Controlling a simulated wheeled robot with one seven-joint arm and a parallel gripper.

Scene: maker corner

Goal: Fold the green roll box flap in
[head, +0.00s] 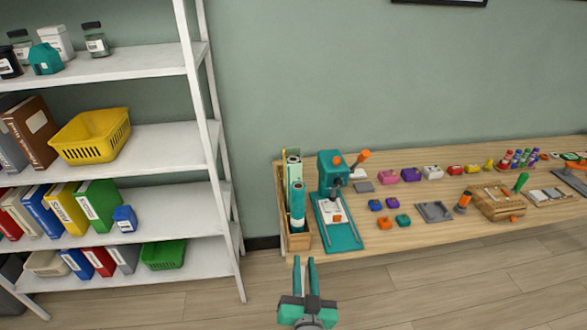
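The roll box (299,242) is a wooden box at the left end of the workbench. A light green panel (291,154), apparently the flap, stands upright at the back of the box, partly hidden by the rolls. Its hinge is too small to make out. My gripper (304,262) is at the bottom centre, in front of and apart from the box. Its two teal fingers point toward the bench with a narrow empty gap between them.
A teal press (338,205) with an orange-tipped lever stands close right of the roll box. Several small coloured blocks, trays and tools spread right along the workbench (400,241). A white shelf (170,202) stands on the left. Floor in front of the bench is clear.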

